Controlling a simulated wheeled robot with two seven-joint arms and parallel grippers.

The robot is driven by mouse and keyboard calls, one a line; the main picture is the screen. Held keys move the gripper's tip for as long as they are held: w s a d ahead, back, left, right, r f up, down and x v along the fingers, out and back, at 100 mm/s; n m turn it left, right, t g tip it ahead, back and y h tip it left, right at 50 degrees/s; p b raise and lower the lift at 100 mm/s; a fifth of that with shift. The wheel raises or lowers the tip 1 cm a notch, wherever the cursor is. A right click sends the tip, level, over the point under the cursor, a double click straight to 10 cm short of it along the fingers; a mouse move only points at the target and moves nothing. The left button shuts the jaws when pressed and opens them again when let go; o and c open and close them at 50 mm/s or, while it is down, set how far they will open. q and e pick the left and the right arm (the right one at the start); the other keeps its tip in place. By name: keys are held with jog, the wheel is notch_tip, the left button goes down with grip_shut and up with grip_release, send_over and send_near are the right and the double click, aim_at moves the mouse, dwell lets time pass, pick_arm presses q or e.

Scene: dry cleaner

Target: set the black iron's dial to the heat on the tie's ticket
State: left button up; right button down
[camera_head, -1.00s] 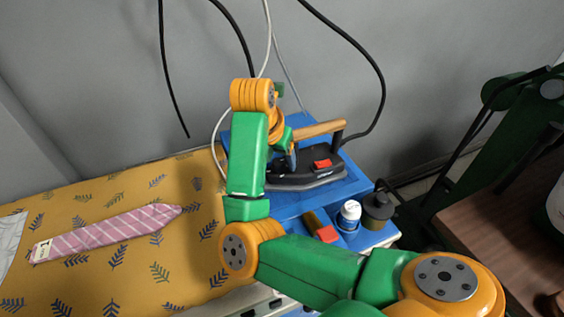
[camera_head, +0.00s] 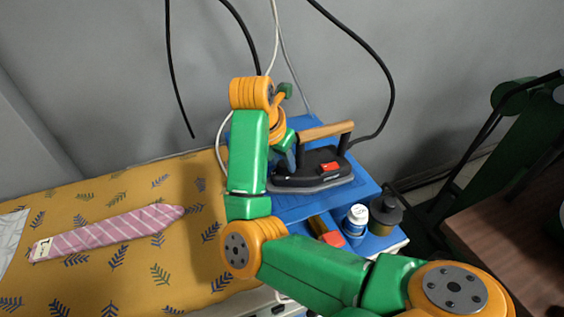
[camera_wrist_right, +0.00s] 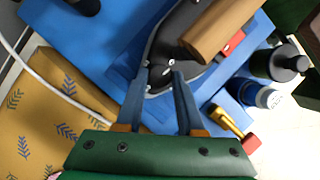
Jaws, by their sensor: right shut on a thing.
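The black iron (camera_head: 312,170) with a wooden handle and red part sits on the blue stand; it also shows in the wrist view (camera_wrist_right: 165,45). My right gripper (camera_head: 290,160) is at the iron's left end. In the wrist view its two blue-grey fingers (camera_wrist_right: 160,75) close on a small dark part there, which appears to be the dial. The fingers mostly hide it, and I cannot read its setting. The pink striped tie (camera_head: 110,231) lies on the patterned board at left, with a white ticket (camera_head: 42,249) at its near end. Its writing is too small to read. My left gripper is out of view.
The blue stand (camera_head: 290,205) also holds a red-ended wooden tool (camera_head: 326,232), a white bottle (camera_head: 356,220) and a dark bottle (camera_head: 385,214). Cables hang behind the iron. A brown table (camera_head: 510,235) stands at right. The yellow board (camera_head: 190,250) is mostly clear.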

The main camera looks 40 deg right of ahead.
jog(key=m+g, duration=0.1)
jog(key=m, duration=0.1)
jog(key=shift+w+m+b, duration=0.1)
jog(key=shift+m+b, duration=0.2)
jog(key=shift+b, duration=0.05)
jog(key=m+g, duration=0.1)
jog(key=m, duration=0.1)
jog(key=shift+r+m+p, duration=0.1)
jog(key=shift+m+p, duration=0.25)
jog(key=shift+m, duration=0.05)
jog(key=m+p, duration=0.1)
jog(key=m+g+p, duration=0.1)
jog(key=m, duration=0.1)
jog(key=m+g+p, duration=0.1)
jog(key=m, duration=0.1)
jog(key=shift+w+r, duration=0.1)
jog(key=shift+w, duration=0.15)
jog(key=m+p, duration=0.1)
jog(key=m, duration=0.1)
jog(key=shift+m+g+y+p, duration=0.3)
jog(key=shift+g+y, duration=0.1)
jog(key=shift+d+f+m, duration=0.1)
jog(key=shift+f+m, duration=0.1)
jog(key=shift+m, duration=0.4)
jog(key=shift+f+m+g+y+p, duration=0.15)
jog(key=shift+m+g+y+p, duration=0.15)
jog(key=shift+m+p, duration=0.1)
